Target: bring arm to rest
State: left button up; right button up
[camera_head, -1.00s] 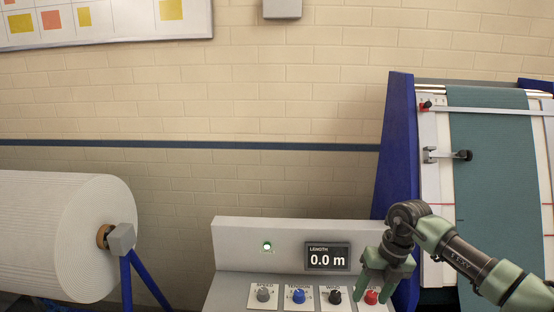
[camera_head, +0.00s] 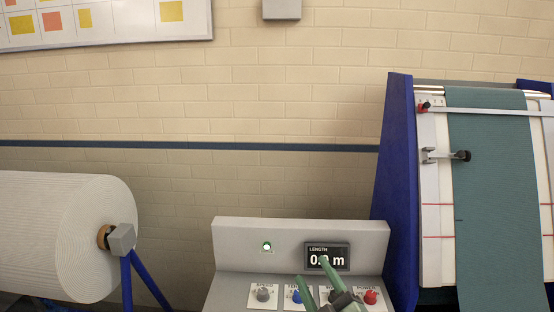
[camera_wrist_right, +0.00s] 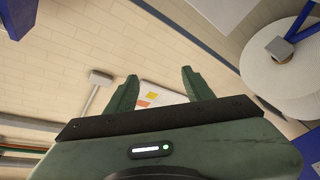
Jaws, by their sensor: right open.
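My right gripper (camera_head: 311,270) is low in the head view, in front of the grey control console (camera_head: 230,255). Its two green fingers point up and are apart, with nothing between them. One fingertip covers part of the length display (camera_head: 340,262). In the right wrist view the fingers (camera_wrist_right: 160,75) are also spread and empty, with brick wall and a board with coloured squares (camera_wrist_right: 160,95) beyond. My left gripper does not show.
The console has a lit green lamp (camera_head: 267,246) and grey (camera_head: 263,295), blue (camera_head: 298,296) and red (camera_head: 371,297) knobs; a dark one is partly hidden. A white roll (camera_head: 60,235) stands left. The blue-sided machine (camera_head: 393,170) carries teal cloth (camera_head: 490,200) at right.

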jog(key=s+d+f+m+g+h, duration=0.3)
jog(key=s+d+f+m, duration=0.15)
jog(key=f, duration=0.25)
jog(key=s+d+f+m+g+h, duration=0.35)
jog(key=s+d+f, duration=0.2)
jog(key=f, duration=0.25)
jog(key=s+d+f+m+g, duration=0.1)
jog(key=s+f+g, duration=0.3)
jog(key=s, duration=0.6)
jog(key=s+d+f+m+g, duration=0.2)
jog(key=s+f+g, duration=0.3)
jog(key=s, duration=0.6)
notch_tip(320, 180, down, 31)
jog(key=s+g+b, duration=0.1)
jog(key=s+b, duration=0.1)
jog(key=b, duration=0.3)
jog(key=s+d+f+b, duration=0.1)
jog(key=s+f+b, duration=0.1)
jog(key=s+f, duration=0.6)
jog(key=s+d+f+g+b, duration=0.1)
jog(key=s+f+b, duration=0.2)
jog(key=s+f, duration=0.5)
notch_tip(320, 180, down, 5)
jog(key=shift+s+d+f+n, duration=0.2)
jog(key=shift+s+n, duration=0.15)
jog(key=shift+n, duration=0.05)
